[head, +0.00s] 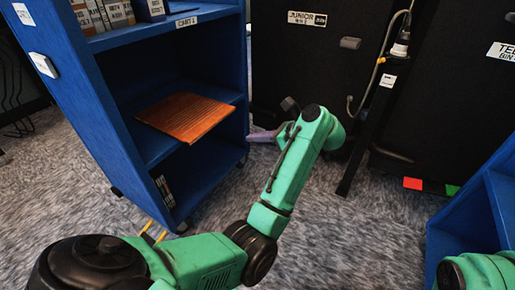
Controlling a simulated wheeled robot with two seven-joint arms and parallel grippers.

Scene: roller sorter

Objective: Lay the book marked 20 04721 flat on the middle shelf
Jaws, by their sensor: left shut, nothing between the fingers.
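A flat reddish-brown, wood-grained board or book (186,117) lies on the middle shelf (150,147) of the blue cart. No number can be read on it, so I cannot tell whether it is the book marked 20 04721. My left gripper (262,136) is just right of the cart, apart from the brown piece, partly hidden behind my green forearm. Its greyish-purple fingers are shut and empty. My right gripper is out of view; only a green piece of that arm shows at the lower right.
The cart's top shelf (125,36) holds several upright books, and a few stand on its low shelf. Black bins (308,60) stand behind, with a post and cable beside them. Another blue unit (480,215) is at the right.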

